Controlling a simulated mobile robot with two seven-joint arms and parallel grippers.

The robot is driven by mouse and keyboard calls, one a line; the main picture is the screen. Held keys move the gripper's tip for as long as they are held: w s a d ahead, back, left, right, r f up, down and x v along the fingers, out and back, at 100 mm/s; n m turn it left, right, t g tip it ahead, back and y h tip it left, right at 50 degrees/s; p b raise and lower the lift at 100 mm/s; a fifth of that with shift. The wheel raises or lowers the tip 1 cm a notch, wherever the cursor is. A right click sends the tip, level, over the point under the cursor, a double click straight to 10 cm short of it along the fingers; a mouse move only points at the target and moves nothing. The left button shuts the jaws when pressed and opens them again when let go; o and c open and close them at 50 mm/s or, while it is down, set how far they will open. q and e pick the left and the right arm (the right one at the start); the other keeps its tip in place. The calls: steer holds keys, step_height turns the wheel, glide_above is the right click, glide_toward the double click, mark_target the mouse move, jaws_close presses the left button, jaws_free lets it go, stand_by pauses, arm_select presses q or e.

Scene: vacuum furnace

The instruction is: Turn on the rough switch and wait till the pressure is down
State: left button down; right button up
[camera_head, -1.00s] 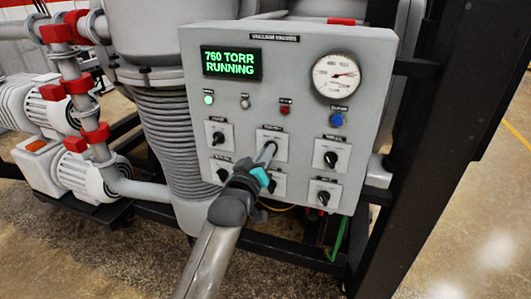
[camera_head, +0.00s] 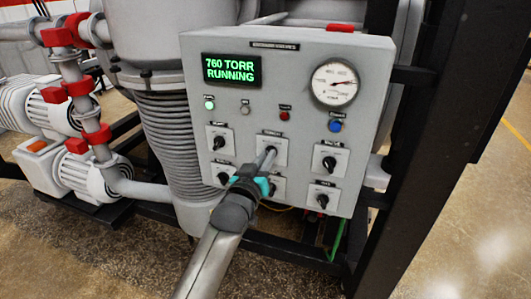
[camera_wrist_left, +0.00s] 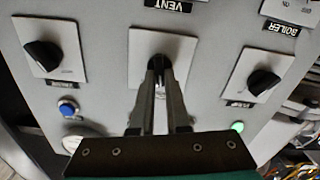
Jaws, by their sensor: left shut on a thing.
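The grey control panel (camera_head: 290,110) carries a display (camera_head: 232,69) reading "760 TORR RUNNING". My left gripper (camera_head: 267,158) is at the top-middle switch (camera_head: 274,143), whose label is too small to read for sure. In the left wrist view, my left gripper (camera_wrist_left: 158,70) is shut on the black knob (camera_wrist_left: 158,60) of the middle switch plate (camera_wrist_left: 178,46). The fingers hide most of that knob. The round pressure gauge (camera_head: 334,82) has its needle pointing right. My right gripper is not in view.
Other black knobs surround the held one, including the top-left switch (camera_head: 219,140) and the top-right switch (camera_head: 330,161). A green lamp (camera_head: 209,104) is lit, with a red button (camera_head: 284,116) and blue button (camera_head: 335,126) nearby. A dark frame post (camera_head: 420,150) stands right.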

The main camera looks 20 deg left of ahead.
arm_select(q)
steer(key=shift+d+m+p, duration=0.2)
steer(key=shift+m+p, duration=1.25)
steer(key=shift+m, duration=2.75)
steer(key=c, duration=0.9)
jaws_free()
steer(key=s, duration=1.5)
steer(key=shift+a, duration=0.25)
steer(key=shift+s, duration=0.1)
